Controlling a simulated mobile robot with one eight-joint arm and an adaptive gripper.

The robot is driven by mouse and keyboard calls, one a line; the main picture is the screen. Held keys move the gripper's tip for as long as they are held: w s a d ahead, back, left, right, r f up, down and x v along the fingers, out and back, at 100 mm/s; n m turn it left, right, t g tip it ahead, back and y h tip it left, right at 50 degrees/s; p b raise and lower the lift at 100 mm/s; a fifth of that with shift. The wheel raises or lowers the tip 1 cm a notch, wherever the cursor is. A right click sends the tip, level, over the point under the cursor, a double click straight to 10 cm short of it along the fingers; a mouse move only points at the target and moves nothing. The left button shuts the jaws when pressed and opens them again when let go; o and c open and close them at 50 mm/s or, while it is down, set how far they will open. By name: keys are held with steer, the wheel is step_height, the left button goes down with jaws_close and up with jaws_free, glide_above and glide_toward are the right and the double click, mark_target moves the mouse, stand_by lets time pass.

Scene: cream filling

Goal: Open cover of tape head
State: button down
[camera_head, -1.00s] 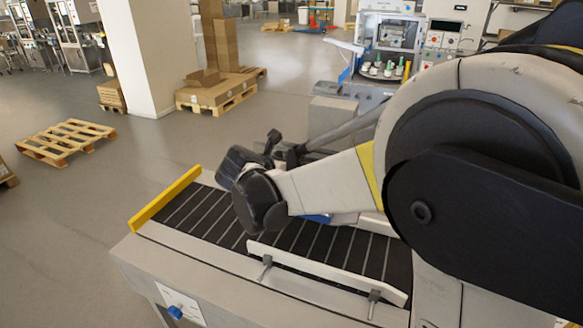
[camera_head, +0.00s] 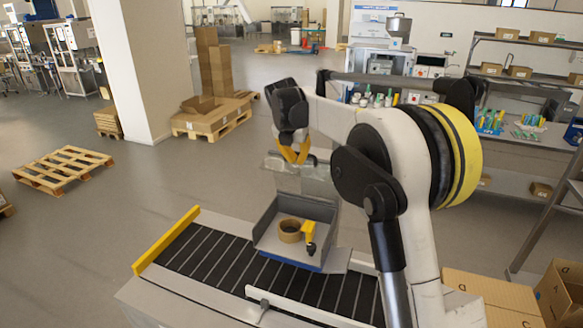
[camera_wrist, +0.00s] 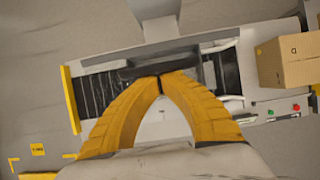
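The tape head (camera_head: 262,236) is a grey open-front housing with a blue lower edge, seated on the conveyor in the head view. A brown tape roll (camera_head: 289,231) and a yellow piece with a dark wheel (camera_head: 308,234) show inside it. A pale see-through panel (camera_head: 300,184), which looks like the cover, stands raised at the back of the housing. My gripper (camera_head: 294,160) is just above this panel's top edge; I cannot tell if they touch. In the wrist view its yellow fingers (camera_wrist: 161,76) meet at the tips, with nothing clear between them.
The dark-slatted conveyor (camera_head: 215,257) has a yellow end bar (camera_head: 165,241) and a pale side rail (camera_head: 300,308). Cardboard boxes (camera_head: 495,290) stand at the right, also seen in the wrist view (camera_wrist: 288,60). Shelves (camera_head: 525,150) are behind.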

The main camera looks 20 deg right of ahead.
steer(key=shift+w+d+r+p, duration=0.25)
steer(key=shift+w+d, duration=0.15)
steer(key=shift+w, duration=0.15)
steer(key=shift+w+d+r+p, duration=0.1)
steer(key=shift+w+d+r, duration=0.15)
steer(key=shift+w+d, duration=0.2)
